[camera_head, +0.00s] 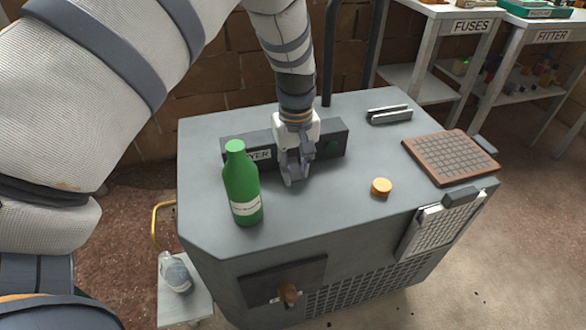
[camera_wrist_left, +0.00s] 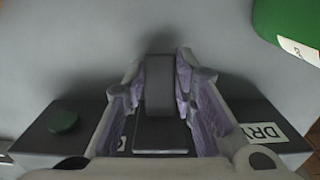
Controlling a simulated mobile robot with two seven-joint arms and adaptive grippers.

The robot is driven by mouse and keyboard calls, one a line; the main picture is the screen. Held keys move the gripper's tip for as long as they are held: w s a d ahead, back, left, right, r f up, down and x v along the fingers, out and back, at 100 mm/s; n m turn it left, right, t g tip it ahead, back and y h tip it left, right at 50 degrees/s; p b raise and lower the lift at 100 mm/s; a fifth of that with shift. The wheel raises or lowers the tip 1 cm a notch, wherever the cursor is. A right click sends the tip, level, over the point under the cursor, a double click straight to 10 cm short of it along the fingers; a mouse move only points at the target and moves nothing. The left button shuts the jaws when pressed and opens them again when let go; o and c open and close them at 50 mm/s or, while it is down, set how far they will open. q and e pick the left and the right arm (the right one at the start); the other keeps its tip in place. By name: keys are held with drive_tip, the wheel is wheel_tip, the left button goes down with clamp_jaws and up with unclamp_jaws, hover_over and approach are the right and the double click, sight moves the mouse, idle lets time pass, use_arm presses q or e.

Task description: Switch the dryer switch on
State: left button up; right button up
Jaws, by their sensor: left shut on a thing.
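The dryer switch box (camera_head: 335,128) is a long dark box standing across the back of the grey cabinet top, with a partly hidden "DRYER" label (camera_wrist_left: 264,132). A dark green round lamp or button (camera_wrist_left: 63,122) sits at its other end and looks unlit. My left gripper (camera_head: 293,172) reaches down from above at the middle of the box. In the left wrist view its fingers are shut on a dark grey switch lever (camera_wrist_left: 160,90), one on each side. The gripper hides the lever in the head view, and I cannot tell the switch setting. My right gripper is not in view.
A green bottle (camera_head: 242,188) stands close beside the gripper, in front of the label. An orange-yellow disc (camera_head: 381,187), a brown gridded tray (camera_head: 450,156) and a dark bracket (camera_head: 389,114) lie to the right. The front middle of the cabinet top (camera_head: 310,215) is clear.

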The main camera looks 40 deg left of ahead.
use_arm(q)
drive_tip(key=shift+w+a+r+p, duration=0.15)
drive_tip(key=shift+r+p, duration=0.25)
drive_tip(key=shift+r, duration=0.8)
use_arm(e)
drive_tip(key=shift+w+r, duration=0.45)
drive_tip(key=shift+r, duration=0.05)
use_arm(q)
drive_tip(key=shift+r, duration=0.35)
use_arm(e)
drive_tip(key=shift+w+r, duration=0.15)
use_arm(q)
drive_tip(key=shift+r+p, duration=0.35)
drive_tip(key=shift+r, duration=0.4)
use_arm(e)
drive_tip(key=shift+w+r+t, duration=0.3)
use_arm(q)
drive_tip(key=o, duration=0.8)
